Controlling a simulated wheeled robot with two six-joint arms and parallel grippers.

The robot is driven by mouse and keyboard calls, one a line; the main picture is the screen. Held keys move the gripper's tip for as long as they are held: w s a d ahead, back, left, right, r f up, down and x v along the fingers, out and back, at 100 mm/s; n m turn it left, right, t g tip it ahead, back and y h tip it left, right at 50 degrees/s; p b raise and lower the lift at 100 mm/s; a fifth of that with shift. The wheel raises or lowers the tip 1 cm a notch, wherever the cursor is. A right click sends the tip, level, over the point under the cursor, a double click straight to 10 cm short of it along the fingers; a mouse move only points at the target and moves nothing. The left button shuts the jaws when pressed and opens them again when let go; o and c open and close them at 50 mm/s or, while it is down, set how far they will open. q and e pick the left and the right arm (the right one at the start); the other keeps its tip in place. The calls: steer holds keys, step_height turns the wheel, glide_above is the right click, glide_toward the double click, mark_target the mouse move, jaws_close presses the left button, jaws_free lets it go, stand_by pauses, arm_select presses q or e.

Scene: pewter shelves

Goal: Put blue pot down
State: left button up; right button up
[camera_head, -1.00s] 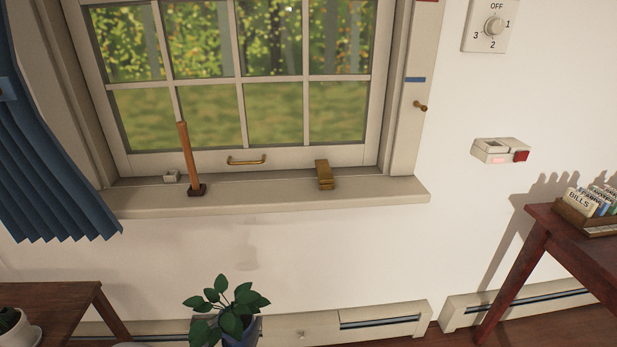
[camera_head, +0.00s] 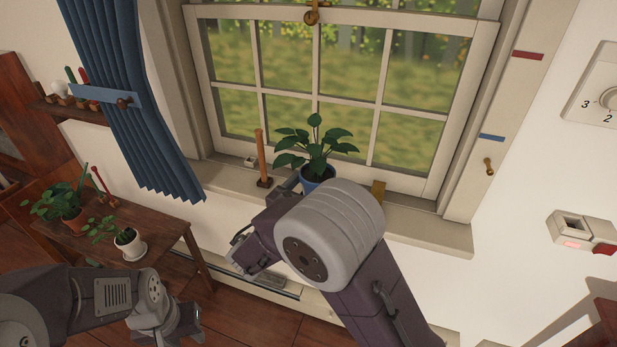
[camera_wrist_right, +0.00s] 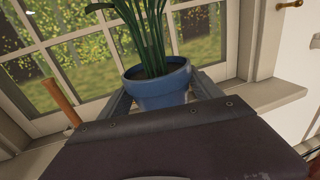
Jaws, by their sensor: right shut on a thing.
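The blue pot (camera_head: 316,178) with a leafy green plant is in front of the window, at the sill (camera_head: 428,232). In the right wrist view the pot (camera_wrist_right: 160,88) is upright between the two grey fingers of my right gripper (camera_wrist_right: 162,98), which is shut on it. My right forearm hides the pot's lower part in the head view, and I cannot tell whether its base touches the sill. My left gripper (camera_head: 182,326) is low at the bottom left, away from the pot; its fingers are not clear enough to judge.
A wooden stick on a dark base (camera_head: 262,160) stands just left of the pot on the sill. A brass block (camera_head: 378,190) is to its right. A blue curtain (camera_head: 150,130) hangs at left. A low wooden table (camera_head: 170,233) holds other potted plants.

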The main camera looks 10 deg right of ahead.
steer(key=shift+w+d+r, duration=0.1)
steer(key=shift+r, duration=0.85)
steer(key=shift+w+d+f+b, duration=0.2)
steer(key=shift+w+f+b, duration=0.1)
steer(key=shift+w+f, duration=1.6)
steer(key=shift+w+d+f+b, duration=0.25)
steer(key=shift+w+f+b, duration=0.1)
steer(key=shift+w+f, duration=1.6)
steer(key=shift+w+d+f+b, duration=0.2)
steer(key=shift+w+f+b, duration=0.1)
steer(key=shift+w+f, duration=1.6)
steer(key=shift+r, duration=0.1)
steer(key=o, duration=2.1)
